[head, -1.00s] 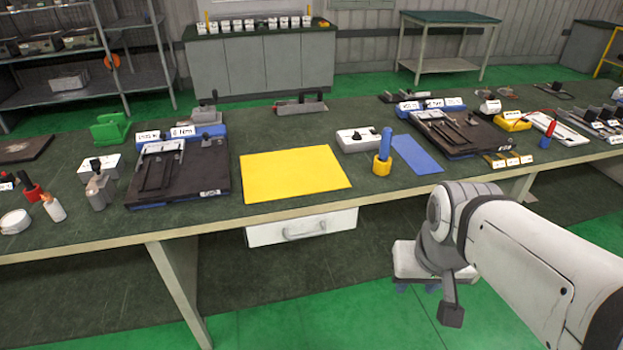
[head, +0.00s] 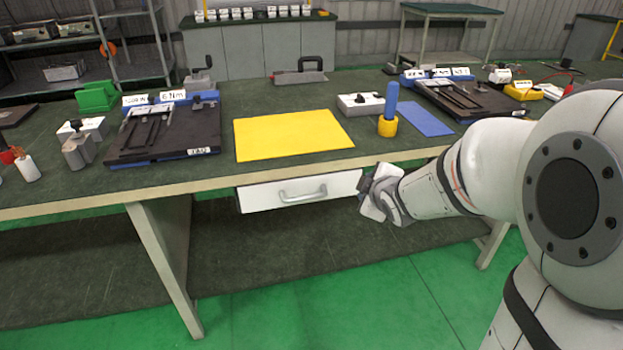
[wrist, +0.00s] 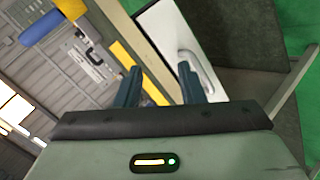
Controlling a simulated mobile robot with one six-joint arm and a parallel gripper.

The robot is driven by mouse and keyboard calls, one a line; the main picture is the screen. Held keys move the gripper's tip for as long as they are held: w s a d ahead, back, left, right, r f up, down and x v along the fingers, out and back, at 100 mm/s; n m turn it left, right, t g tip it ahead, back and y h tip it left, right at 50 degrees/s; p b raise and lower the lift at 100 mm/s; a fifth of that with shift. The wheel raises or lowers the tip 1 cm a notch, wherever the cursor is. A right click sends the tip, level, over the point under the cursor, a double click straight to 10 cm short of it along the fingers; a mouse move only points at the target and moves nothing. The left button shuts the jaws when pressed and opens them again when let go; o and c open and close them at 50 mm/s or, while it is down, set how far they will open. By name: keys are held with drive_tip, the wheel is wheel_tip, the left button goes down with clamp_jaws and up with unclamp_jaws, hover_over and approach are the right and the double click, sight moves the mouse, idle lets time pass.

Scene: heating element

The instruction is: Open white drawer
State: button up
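The white drawer (head: 262,197) hangs under the front edge of the workbench, below the yellow mat, and looks closed. Its grey bar handle (head: 303,194) is on the middle of its front. My gripper (head: 368,190) is at the drawer's right end in the head view, with its fingers mostly hidden. In the wrist view my gripper (wrist: 160,82) shows two dark fingers apart, with nothing between them. The drawer front (wrist: 165,25) and its handle (wrist: 190,62) lie ahead of the fingers there. The right finger appears close to the handle; contact cannot be told.
The workbench edge (head: 85,202) runs just above the drawer. On top lie the yellow mat (head: 290,135), a blue mat (head: 426,118), a screwdriver in a yellow holder (head: 388,112) and black fixtures (head: 165,130). A bench leg (head: 165,265) stands left of the drawer. The floor in front is clear.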

drive_tip(key=w+a+f+n+t+y+b, duration=0.1)
drive_tip(key=w+a+f+n+y+b, duration=0.3)
drive_tip(key=a+f+n, duration=0.3)
drive_tip(key=n+y+b, duration=0.3)
drive_tip(key=y, duration=0.1)
approach(306, 199)
drive_tip(key=r+x, duration=0.1)
drive_tip(key=x, duration=0.7)
drive_tip(key=f+x, duration=0.1)
drive_tip(key=x, duration=0.2)
drive_tip(key=shift+b, duration=0.4)
drive_tip(key=shift+d, duration=0.1)
drive_tip(key=shift+c, duration=0.4)
clamp_jaws()
